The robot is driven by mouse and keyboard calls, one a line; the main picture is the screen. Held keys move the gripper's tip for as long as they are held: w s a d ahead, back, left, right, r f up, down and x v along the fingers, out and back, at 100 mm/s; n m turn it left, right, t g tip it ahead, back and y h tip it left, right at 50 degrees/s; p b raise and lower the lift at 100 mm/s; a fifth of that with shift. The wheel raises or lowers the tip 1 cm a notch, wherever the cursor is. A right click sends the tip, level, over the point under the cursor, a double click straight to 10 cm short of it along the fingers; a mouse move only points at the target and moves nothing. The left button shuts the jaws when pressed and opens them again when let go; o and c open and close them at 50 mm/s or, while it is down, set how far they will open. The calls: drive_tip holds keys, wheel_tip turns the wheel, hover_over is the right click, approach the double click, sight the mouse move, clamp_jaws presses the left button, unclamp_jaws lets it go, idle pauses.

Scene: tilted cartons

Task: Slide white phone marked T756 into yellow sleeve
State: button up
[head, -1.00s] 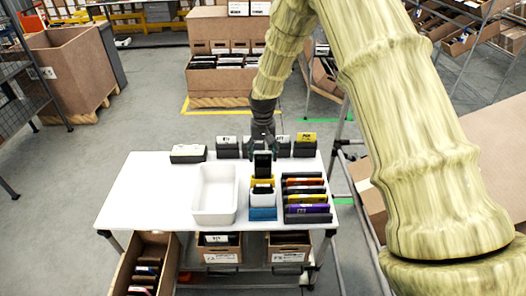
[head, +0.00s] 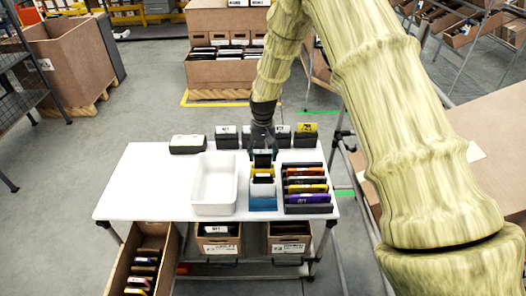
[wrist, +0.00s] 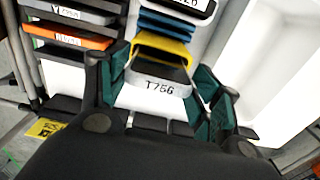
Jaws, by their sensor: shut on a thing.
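The white phone marked T756 (wrist: 160,86) is upright between my gripper's fingers, its label edge facing the wrist camera. In the head view its dark face (head: 263,160) shows above the yellow sleeve (head: 262,171). The yellow sleeve also shows in the wrist view (wrist: 162,48), right against the phone. The phone's lower part is hidden and seems to be inside the sleeve; its depth cannot be told. My gripper (head: 262,148) is shut on the phone from above, with its green fingers (wrist: 160,88) on both sides of it.
A white phone stands in the blue sleeve (head: 263,204) in front of the yellow one. A rack (head: 306,209) of several coloured phones is on the right. An empty white bin (head: 214,208) is on the left. Dark labelled stands line the table's back.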

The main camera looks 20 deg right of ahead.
sight(263, 160)
drive_tip(key=shift+f+b, duration=0.6)
drive_tip(key=shift+f, duration=1.05)
drive_tip(key=shift+f, duration=0.3)
idle(0.5)
drive_tip(key=o, duration=1)
drive_tip(key=shift+o, duration=0.2)
drive_tip(key=shift+r, duration=0.1)
wheel_tip(263, 160, up, 12)
drive_tip(key=shift+f, duration=0.1)
